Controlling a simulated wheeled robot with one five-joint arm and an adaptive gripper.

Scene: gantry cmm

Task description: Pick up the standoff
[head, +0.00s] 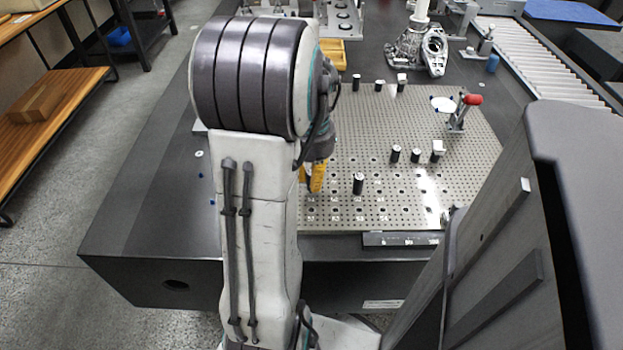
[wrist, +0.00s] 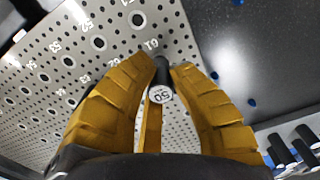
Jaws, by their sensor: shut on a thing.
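The standoff (wrist: 161,93) is a short black cylinder with a pale, numbered end face. In the wrist view it sits between the yellow fingers of my gripper (wrist: 162,72), which are shut on it. The perforated plate (wrist: 60,45) with numbered holes lies behind it; I cannot tell whether the standoff touches the plate. In the head view my yellow gripper (head: 314,178) is at the plate's left edge, partly behind my arm, and the held standoff is hidden there.
Another black standoff (head: 358,184) stands right of my gripper, and several more stand farther back on the plate (head: 470,185). A red-handled clamp (head: 462,108) is at the plate's right. A yellow tray (head: 331,53) and metal castings (head: 408,48) are behind. The dark table (head: 150,190) is mostly clear at left.

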